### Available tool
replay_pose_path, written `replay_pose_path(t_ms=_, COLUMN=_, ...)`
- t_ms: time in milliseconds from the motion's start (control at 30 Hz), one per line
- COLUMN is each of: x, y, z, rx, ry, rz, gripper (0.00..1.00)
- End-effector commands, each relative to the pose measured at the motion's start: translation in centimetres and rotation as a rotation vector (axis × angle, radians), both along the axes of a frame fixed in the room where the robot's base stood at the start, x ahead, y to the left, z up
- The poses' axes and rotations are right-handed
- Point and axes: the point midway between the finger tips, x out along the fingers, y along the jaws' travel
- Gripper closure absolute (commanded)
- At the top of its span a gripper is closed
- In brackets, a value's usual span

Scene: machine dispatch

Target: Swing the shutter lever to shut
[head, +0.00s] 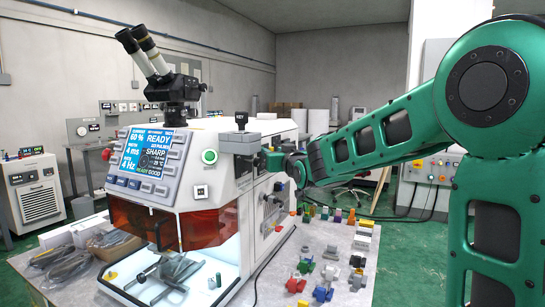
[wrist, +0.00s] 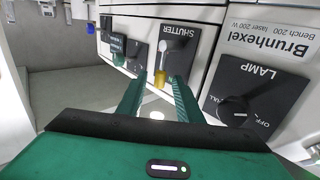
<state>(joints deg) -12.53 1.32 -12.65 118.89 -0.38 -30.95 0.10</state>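The shutter lever (wrist: 162,58) shows in the wrist view on a dark plate (wrist: 180,42) marked SHUTTER, whose lettering appears upside down. The lever has a pale shaft and an amber end that points toward my gripper. My gripper (wrist: 158,77) is open, with its green fingers to either side of the amber end. Whether either finger touches the lever cannot be told. In the head view, the end of my arm (head: 284,160) is at the right side of the white laser machine (head: 217,170). The lever cannot be made out there.
In the wrist view, a LAMP knob (wrist: 235,108) sits right of the shutter plate, and smaller dark controls (wrist: 136,54) sit left. In the head view, a table (head: 330,232) beside the machine holds several small coloured parts. A microscope (head: 165,75) tops the machine.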

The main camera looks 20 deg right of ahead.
Motion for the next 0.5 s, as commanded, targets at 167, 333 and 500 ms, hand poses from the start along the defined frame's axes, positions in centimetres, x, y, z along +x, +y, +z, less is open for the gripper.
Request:
replay_pose_path(t_ms=167, x=-0.01, y=-0.01, z=0.0, rx=0.0, ry=0.0, rz=0.0, gripper=0.67)
replay_pose_path(t_ms=333, x=-0.02, y=-0.01, z=0.0, rx=0.0, ry=0.0, rz=0.0, gripper=1.0)
replay_pose_path(t_ms=500, x=-0.02, y=-0.02, z=0.0, rx=0.001, ry=0.001, rz=0.0, gripper=1.0)
